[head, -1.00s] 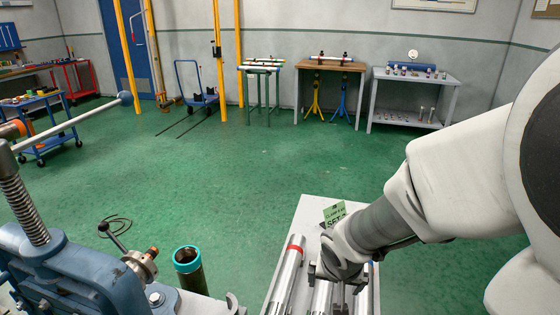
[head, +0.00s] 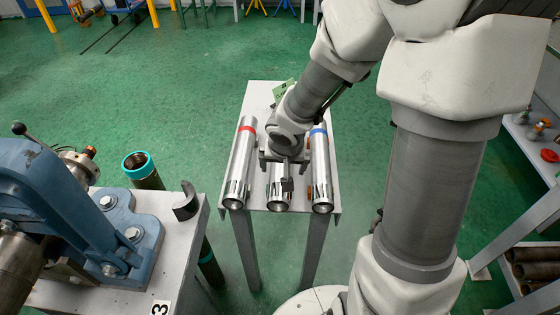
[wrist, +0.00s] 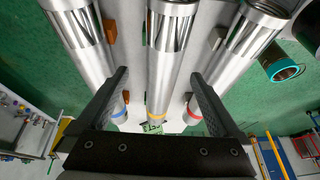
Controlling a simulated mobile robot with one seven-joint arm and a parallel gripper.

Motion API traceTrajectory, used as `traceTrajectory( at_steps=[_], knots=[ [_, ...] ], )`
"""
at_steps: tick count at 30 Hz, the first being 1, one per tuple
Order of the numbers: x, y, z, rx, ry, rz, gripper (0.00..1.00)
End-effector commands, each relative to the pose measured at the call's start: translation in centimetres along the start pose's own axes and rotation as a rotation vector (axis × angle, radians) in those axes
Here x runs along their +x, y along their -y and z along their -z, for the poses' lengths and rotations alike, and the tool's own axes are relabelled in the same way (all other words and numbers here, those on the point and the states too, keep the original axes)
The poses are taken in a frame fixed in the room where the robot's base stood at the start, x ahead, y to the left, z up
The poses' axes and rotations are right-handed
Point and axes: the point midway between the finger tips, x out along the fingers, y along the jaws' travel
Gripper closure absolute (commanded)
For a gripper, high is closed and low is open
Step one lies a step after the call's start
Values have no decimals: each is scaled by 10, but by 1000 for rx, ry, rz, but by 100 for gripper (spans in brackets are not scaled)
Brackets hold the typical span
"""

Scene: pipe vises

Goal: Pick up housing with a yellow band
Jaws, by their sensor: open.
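The housing with a yellow band (wrist: 165,75) is the middle one of three silver tubes in the wrist view, with its yellow band near the far end. In the head view the near end of this middle housing (head: 278,190) shows below my gripper, which hides its band. My gripper (wrist: 155,80) is open, with one finger on each side of the middle housing. It also shows over the tubes in the head view (head: 283,165). I cannot tell whether the fingers touch the housing.
A red-banded housing (head: 241,160) lies to the left and a blue-banded housing (head: 320,165) to the right on the narrow grey table (head: 262,98). A blue vise (head: 75,215) stands on a bench at left. A dark pipe with a teal rim (head: 140,168) stands between.

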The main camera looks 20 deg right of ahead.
Motion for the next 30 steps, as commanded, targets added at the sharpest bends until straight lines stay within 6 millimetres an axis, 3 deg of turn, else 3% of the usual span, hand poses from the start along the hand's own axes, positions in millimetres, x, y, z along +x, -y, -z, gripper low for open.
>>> traceTrajectory(
  at_steps=[12, 22, 23, 30],
  knots=[
    [48, 6, -3, 1, 1, 0, 0],
    [53, 6, -1, 1, 0, 0, 0],
    [53, 6, -1, 1, 0, 0, 2],
    [53, 6, -2, 0, 0, 0, 45]
  ],
)
